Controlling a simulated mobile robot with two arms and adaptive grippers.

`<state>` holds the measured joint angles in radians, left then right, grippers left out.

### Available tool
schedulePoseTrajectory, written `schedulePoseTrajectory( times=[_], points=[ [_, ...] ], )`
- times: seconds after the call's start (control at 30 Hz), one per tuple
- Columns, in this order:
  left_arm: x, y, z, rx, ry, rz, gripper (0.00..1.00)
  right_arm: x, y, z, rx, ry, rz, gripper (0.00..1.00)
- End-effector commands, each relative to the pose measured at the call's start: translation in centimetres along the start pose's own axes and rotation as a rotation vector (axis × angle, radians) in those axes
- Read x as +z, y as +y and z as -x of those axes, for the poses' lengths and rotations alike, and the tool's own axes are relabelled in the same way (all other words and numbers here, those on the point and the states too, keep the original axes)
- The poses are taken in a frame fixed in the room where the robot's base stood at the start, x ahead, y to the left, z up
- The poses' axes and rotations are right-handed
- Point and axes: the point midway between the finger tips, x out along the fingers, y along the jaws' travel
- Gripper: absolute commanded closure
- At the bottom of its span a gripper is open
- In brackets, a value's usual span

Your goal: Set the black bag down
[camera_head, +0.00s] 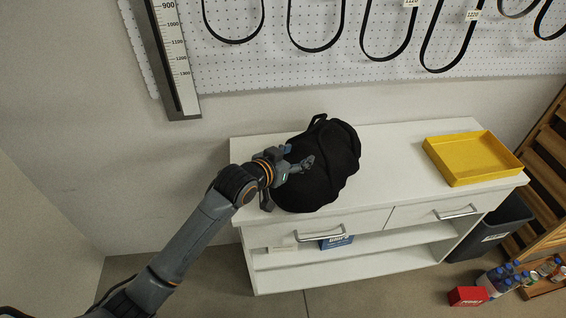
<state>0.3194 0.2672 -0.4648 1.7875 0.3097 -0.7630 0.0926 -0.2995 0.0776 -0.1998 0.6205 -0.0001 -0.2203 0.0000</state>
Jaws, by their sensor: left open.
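The black bag (333,168) rests on the white cabinet top (392,172), at its left part. It looks soft and slumped, with a strap loop at its top. My left gripper (289,180) is at the bag's left side, with its fingers open and one finger in front of the bag. I cannot tell whether the fingers touch the bag. My right gripper does not show.
A yellow tray (472,158) lies on the cabinet top's right part. Below are two drawers with handles and an open shelf holding a blue box (337,242). A dark bin (492,232), bottles (503,279) and a red box (467,296) stand at right.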

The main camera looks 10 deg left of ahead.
Motion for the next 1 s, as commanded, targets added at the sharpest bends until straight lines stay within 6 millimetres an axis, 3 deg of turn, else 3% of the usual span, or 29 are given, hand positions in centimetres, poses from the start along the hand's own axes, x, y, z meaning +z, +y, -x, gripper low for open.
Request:
schedulePoseTrajectory(
  times=[0.2,0.4,0.83,0.93,1.0],
  points=[
    [0.1,0.0,4.1,0.000,0.002,-0.002,0.44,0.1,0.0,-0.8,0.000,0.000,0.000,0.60],
    [0.1,0.0,6.2,0.000,0.000,0.000,0.44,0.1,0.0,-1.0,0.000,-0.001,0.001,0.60],
    [0.1,0.1,6.7,0.000,-0.003,0.002,0.44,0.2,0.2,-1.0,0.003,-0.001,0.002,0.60],
    [1.7,0.4,7.2,-0.007,-0.038,0.012,0.44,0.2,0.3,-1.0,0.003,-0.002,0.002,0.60],
    [4.0,0.8,8.2,-0.019,-0.093,0.027,0.44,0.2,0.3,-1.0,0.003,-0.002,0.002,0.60]
  ],
)
